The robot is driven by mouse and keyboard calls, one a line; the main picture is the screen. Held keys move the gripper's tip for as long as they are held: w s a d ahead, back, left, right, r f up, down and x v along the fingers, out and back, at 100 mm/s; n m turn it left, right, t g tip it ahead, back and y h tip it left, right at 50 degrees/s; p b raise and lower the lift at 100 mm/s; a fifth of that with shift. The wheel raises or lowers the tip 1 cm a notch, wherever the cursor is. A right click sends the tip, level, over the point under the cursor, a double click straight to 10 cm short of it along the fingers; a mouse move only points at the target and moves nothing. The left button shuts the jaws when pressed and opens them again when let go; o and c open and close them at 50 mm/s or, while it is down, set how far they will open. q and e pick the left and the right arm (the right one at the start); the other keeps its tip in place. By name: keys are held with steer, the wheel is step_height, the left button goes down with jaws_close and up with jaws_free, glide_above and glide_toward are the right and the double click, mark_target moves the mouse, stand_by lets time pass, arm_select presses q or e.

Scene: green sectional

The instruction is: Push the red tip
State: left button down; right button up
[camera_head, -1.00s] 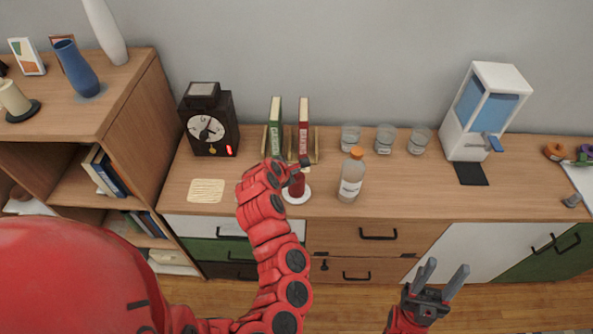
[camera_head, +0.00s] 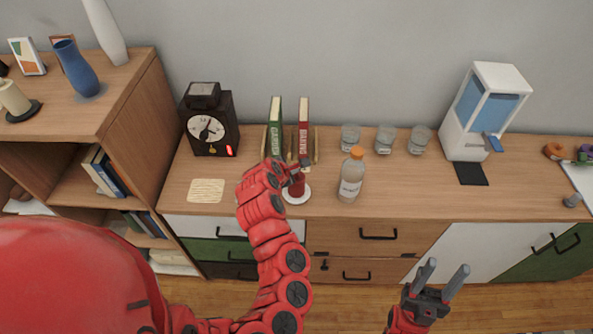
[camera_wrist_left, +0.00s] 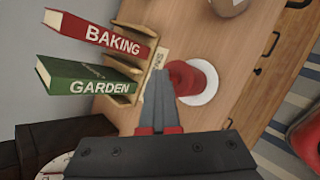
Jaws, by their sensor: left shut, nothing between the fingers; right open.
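A small red object (camera_head: 297,186) stands on a round white base (camera_head: 303,198) on the cabinet top. In the left wrist view the red object (camera_wrist_left: 190,77) shows a rounded side on its white base (camera_wrist_left: 206,92). My left gripper (camera_head: 303,164) is shut and empty, right by the red object, and partly hides it. In the left wrist view its fingertips (camera_wrist_left: 159,74) overlap the object's left edge; I cannot tell if they touch. My right gripper (camera_head: 443,274) is open and empty, low in front of the drawers.
A green book (camera_head: 275,125) and a red book (camera_head: 303,123) stand in a wooden holder behind. A bottle with an orange cap (camera_head: 351,178) stands close to the right. A black device with a dial (camera_head: 209,122) is to the left. Several glasses and a white dispenser (camera_head: 480,112) stand further right.

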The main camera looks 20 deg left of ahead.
arm_select(q)
steer(key=shift+f, duration=0.25)
steer(key=shift+s+f+b, duration=0.1)
steer(key=shift+f+b, duration=0.2)
steer(key=shift+b, duration=0.05)
steer(key=shift+f, duration=0.1)
steer(key=shift+r, duration=0.3)
steer(key=shift+r+p, duration=0.65)
steer(key=shift+p, duration=0.05)
step_height(320, 180, up, 5)
steer(key=p, duration=0.3)
